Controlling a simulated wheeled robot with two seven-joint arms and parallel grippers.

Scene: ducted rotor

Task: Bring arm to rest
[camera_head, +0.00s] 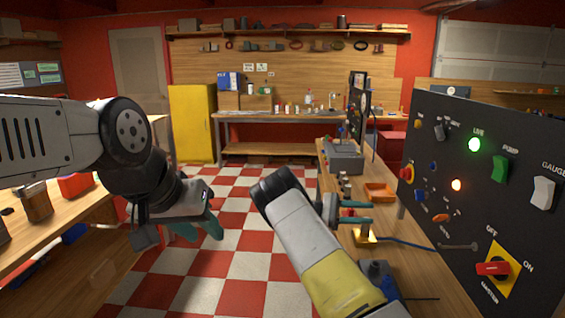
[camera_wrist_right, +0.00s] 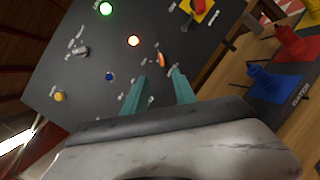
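My left gripper (camera_head: 200,232) hangs over the checkered floor at the left of the head view. Its teal fingers point down and look parted, with nothing seen between them. My right arm reaches in from the bottom middle, bent at a dark joint. My right gripper (camera_head: 362,212) is above the right bench and points toward the black control panel (camera_head: 455,215). In the right wrist view, the teal fingers of my right gripper (camera_wrist_right: 160,80) are apart and empty. They face the panel (camera_wrist_right: 110,75), near an orange toggle (camera_wrist_right: 162,59). I cannot tell the exact gap.
The panel bears a lit green lamp (camera_head: 474,144), a lit orange lamp (camera_head: 456,185), a green switch (camera_head: 500,169) and a red master switch (camera_head: 493,268). An orange tray (camera_head: 379,192) lies on the right bench. Another bench is at left. The floor between is clear.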

